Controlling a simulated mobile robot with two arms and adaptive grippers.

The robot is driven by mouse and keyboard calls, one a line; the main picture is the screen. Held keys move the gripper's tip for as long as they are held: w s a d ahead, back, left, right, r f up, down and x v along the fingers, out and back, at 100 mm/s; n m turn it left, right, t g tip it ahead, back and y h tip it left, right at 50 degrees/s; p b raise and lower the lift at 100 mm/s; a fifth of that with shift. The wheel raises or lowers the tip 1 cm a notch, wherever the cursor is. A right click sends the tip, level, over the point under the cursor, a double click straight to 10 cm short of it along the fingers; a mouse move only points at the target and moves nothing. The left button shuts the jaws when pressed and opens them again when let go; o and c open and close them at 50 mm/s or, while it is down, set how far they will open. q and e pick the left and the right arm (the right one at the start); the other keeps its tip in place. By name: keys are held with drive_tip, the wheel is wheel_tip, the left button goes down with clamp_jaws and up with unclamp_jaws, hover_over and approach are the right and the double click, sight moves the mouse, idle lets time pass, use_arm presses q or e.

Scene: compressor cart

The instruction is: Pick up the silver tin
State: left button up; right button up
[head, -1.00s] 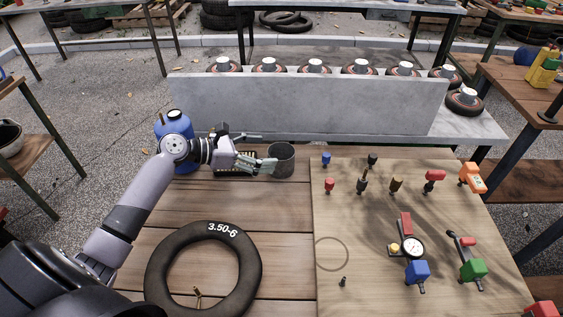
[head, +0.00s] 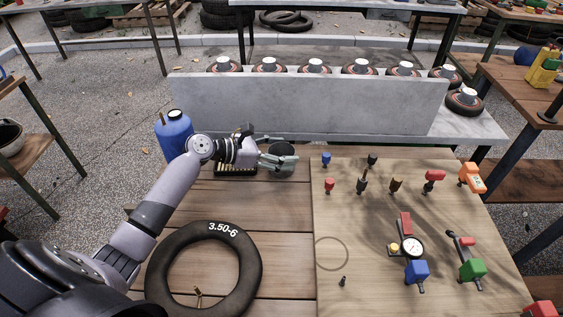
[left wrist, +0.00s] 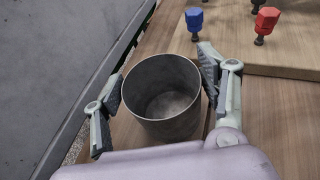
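The silver tin (left wrist: 162,126) is an open, empty grey metal cup standing upright on the wooden table in the left wrist view. In the head view the tin (head: 281,173) is mostly hidden behind my left gripper (head: 283,159). In the left wrist view my left gripper (left wrist: 158,98) is open, with one finger on each side of the tin. My right gripper is not in view.
A blue bottle (head: 174,133) stands left of my left wrist. A black tire (head: 157,278) lies at the table's front. A wooden board (head: 375,220) with valves and gauges lies to the right. A grey wall (head: 300,104) stands behind the table.

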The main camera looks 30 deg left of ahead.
use_arm(q)
drive_tip(key=c, duration=0.7)
drive_tip(key=shift+r, duration=0.1)
